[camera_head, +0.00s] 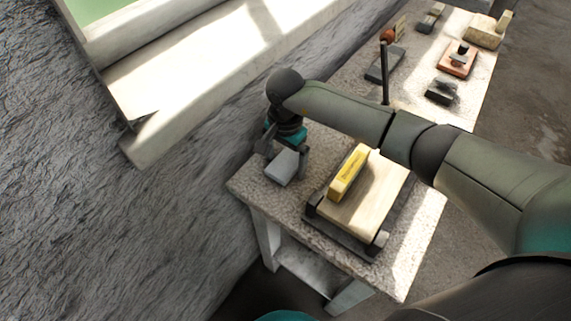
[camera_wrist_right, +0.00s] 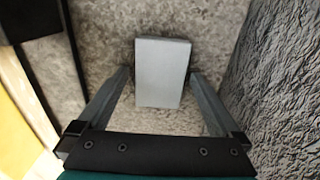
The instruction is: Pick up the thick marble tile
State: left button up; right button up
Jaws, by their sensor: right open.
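The thick marble tile is a plain pale grey rectangular block (camera_head: 283,168) lying flat near the corner of a stone-topped table, close to the wall. It also shows in the right wrist view (camera_wrist_right: 162,66), between the two fingers. My right gripper (camera_head: 285,155) points down over the tile; it also shows in the right wrist view (camera_wrist_right: 160,78). Its fingers are open, one on each side of the tile, with a gap on both sides. I cannot tell how far the fingertips are above the table. My left gripper is not in view.
Right of the tile is a wooden board (camera_head: 364,213) on a dark base, with a yellow block (camera_head: 349,172) on it. A dark stand with an upright rod (camera_head: 384,72) and several small tools and blocks stand farther back. The rough wall (camera_head: 120,220) is close on the left.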

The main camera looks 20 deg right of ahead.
grip_shut()
dwell(0.8)
jog(key=shift+r, duration=0.15)
